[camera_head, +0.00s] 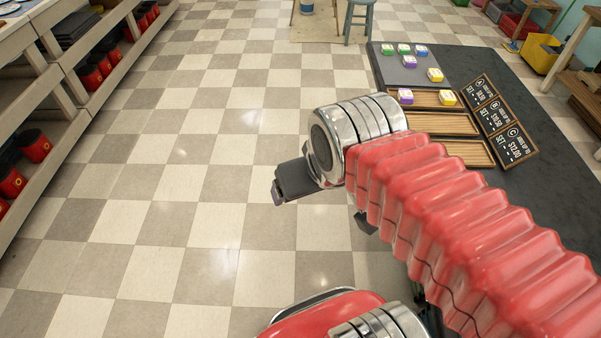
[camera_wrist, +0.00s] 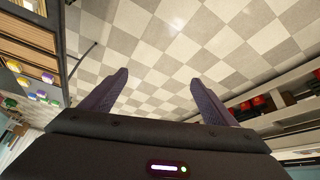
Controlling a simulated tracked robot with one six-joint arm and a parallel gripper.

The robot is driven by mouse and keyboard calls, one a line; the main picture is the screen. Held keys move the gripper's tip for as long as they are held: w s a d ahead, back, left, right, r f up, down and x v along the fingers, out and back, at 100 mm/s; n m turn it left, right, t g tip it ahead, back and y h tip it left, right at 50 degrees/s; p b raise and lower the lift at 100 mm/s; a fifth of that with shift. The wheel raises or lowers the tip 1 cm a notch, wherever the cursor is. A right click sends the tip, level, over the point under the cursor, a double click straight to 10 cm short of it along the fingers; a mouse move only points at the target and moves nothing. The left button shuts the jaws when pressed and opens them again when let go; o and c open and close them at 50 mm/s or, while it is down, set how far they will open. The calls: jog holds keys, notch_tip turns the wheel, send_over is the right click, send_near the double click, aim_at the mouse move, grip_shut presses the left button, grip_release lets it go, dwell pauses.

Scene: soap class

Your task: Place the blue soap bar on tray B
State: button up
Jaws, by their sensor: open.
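The blue soap bar (camera_head: 421,51) lies at the far end of the dark counter, at the right end of a row beside two green bars (camera_head: 403,49). Tray B (camera_head: 447,124) is the middle of three wooden trays and looks empty; my arm hides its left part. My gripper (camera_head: 277,196) hangs over the floor, left of the counter and well apart from the soap. In the wrist view my gripper (camera_wrist: 159,78) has its two fingers wide apart with nothing between them. Small soap bars show at that view's left edge; which one is blue is unclear.
Tray A (camera_head: 426,99) holds a purple bar (camera_head: 405,96) and a yellow bar (camera_head: 447,98). Tray C (camera_head: 472,153) looks empty. Price signs (camera_head: 497,118) stand right of the trays. Another purple bar (camera_head: 409,61) and yellow bar (camera_head: 435,75) lie near the blue one. Shelves (camera_head: 60,80) line the left.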

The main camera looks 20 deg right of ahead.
jog(key=shift+a+r, duration=0.15)
jog(key=shift+a, duration=0.15)
jog(key=shift+c, duration=0.3)
jog(key=c, duration=0.5)
